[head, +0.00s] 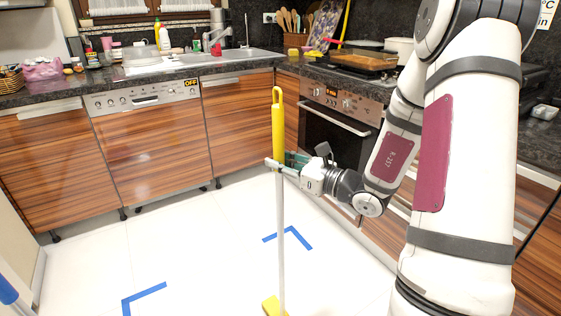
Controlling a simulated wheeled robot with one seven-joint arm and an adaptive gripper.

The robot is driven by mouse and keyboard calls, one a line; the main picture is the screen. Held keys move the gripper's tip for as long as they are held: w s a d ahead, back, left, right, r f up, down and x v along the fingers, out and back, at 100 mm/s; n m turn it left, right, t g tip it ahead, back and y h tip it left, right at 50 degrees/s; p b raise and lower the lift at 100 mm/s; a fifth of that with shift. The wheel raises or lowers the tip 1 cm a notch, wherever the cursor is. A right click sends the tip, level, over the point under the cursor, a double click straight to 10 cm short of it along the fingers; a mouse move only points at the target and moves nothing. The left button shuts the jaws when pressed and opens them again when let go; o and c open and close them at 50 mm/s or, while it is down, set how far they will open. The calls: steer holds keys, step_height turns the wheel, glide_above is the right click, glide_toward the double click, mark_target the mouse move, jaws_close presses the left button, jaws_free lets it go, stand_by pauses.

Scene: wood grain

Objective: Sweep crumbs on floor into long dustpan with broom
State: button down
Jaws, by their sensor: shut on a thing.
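My gripper (279,164) is shut on the handle of the broom (281,225), just below its yellow grip. The broom stands close to upright in front of the oven corner, with a thin grey pole. Its yellow head (272,306) shows only in part at the bottom edge of the head view, so I cannot tell whether it touches the floor. I cannot make out any crumbs on the white floor (200,245). No dustpan can be made out for certain. A blue rod end (8,291) shows at the lower left edge, and I cannot tell what it belongs to.
Blue tape corners (143,297) mark the floor, one at lower left and another (290,237) behind the broom. Wood-grain cabinets (40,165), a dishwasher (150,145) and an oven (335,140) border the floor. The floor left of the broom looks clear.

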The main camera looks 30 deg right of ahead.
steer(key=shift+a+f, duration=0.1)
steer(key=shift+a, duration=0.1)
steer(key=shift+s+a, duration=0.1)
steer(key=shift+a, duration=1.25)
steer(key=shift+a+r, duration=0.15)
steer(key=shift+a, duration=0.6)
steer(key=shift+a+r, duration=0.1)
steer(key=shift+a, duration=0.6)
steer(key=shift+a, duration=0.15)
steer(key=shift+w+a+b, duration=0.2)
steer(key=shift+a+b, duration=0.2)
steer(key=shift+a, duration=0.95)
